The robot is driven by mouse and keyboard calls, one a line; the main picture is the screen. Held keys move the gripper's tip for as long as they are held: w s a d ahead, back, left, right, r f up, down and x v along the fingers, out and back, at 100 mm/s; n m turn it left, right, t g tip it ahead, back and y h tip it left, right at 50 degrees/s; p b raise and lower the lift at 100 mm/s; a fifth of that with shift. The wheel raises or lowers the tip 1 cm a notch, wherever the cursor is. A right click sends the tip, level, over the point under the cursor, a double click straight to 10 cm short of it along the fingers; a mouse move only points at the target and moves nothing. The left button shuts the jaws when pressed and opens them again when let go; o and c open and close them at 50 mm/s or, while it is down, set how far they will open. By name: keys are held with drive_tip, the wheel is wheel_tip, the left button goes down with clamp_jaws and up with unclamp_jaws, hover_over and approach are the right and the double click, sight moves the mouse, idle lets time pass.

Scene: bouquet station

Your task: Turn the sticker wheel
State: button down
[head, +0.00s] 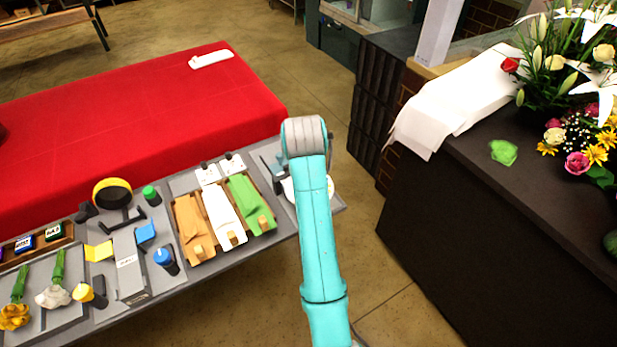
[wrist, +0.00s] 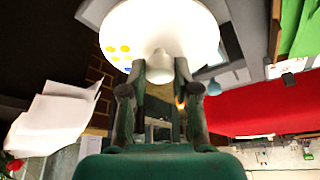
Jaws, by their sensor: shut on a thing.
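The sticker wheel (wrist: 180,24) is a white disc with yellow and blue round stickers on its left part in the wrist view. A white knob (wrist: 160,68) stands out from its middle. My gripper (wrist: 160,72) is shut on this knob, one finger on each side. In the head view, the wheel (head: 330,187) is mostly hidden behind my teal arm at the right end of the grey table; only bits of its rim show. My fingers cannot be made out clearly in that view.
Left of the wheel lie orange, white and green wraps (head: 241,203) in wooden trays. Further left are a yellow tape ring (head: 112,193), several small tools and flowers. A red-covered table (head: 130,125) is behind. A dark counter (head: 480,220) with flowers stands right, across open floor.

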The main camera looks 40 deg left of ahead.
drive_tip(key=n+g+y, duration=0.1)
drive_tip(key=n, duration=0.3)
drive_tip(key=shift+w+d, duration=0.15)
drive_tip(key=n+g+y, duration=0.1)
drive_tip(key=n, duration=0.3)
drive_tip(key=shift+w, duration=0.1)
drive_tip(key=n+g, duration=0.1)
drive_tip(key=n, duration=0.2)
drive_tip(key=shift+w+n+g, duration=0.1)
drive_tip(key=shift+n+g, duration=0.2)
drive_tip(key=shift+g, duration=0.1)
drive_tip(key=shift+w+n+g, duration=0.1)
drive_tip(key=shift+n+g, duration=0.7)
drive_tip(key=shift+n, duration=1.2)
drive_tip(key=c, duration=0.8)
unclamp_jaws()
drive_tip(key=shift+c, duration=0.2)
